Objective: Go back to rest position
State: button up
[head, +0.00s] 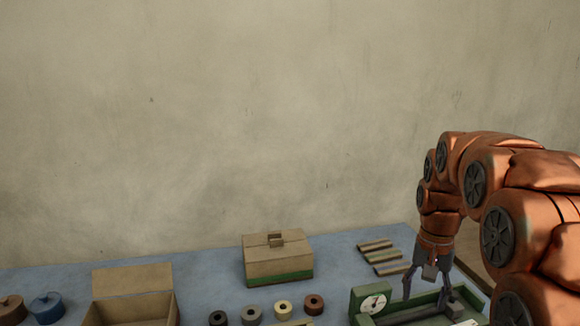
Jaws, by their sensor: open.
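My gripper (425,296) hangs at the end of my orange arm on the right of the head view. It points down over a green device with a white dial (373,303). Its fingers are apart. A grey block shows beside the fingers in the device, and I cannot tell whether they touch it. My arm covers part of the scene at the right.
A tan lidded box with a green band (278,262) stands on the blue table (210,283). Several short rolls (283,310) line the front. Several bars (380,257) lie behind the device. An open box (130,310) and lidded pots (47,308) stand left.

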jog(key=s+a+f+n, duration=0.2)
jog(key=s+a, duration=0.1)
jog(key=s, duration=0.6)
jog(key=s+a+f+n, duration=0.1)
jog(key=s+a, duration=0.2)
jog(key=s, duration=0.7)
jog(key=s+a+f+n, duration=0.2)
jog(key=s+a, duration=0.1)
jog(key=s, duration=0.6)
jog(key=shift+s+a+f+n+g, duration=0.2)
jog(key=shift+f+n+g, duration=0.1)
jog(key=shift+g, duration=0.1)
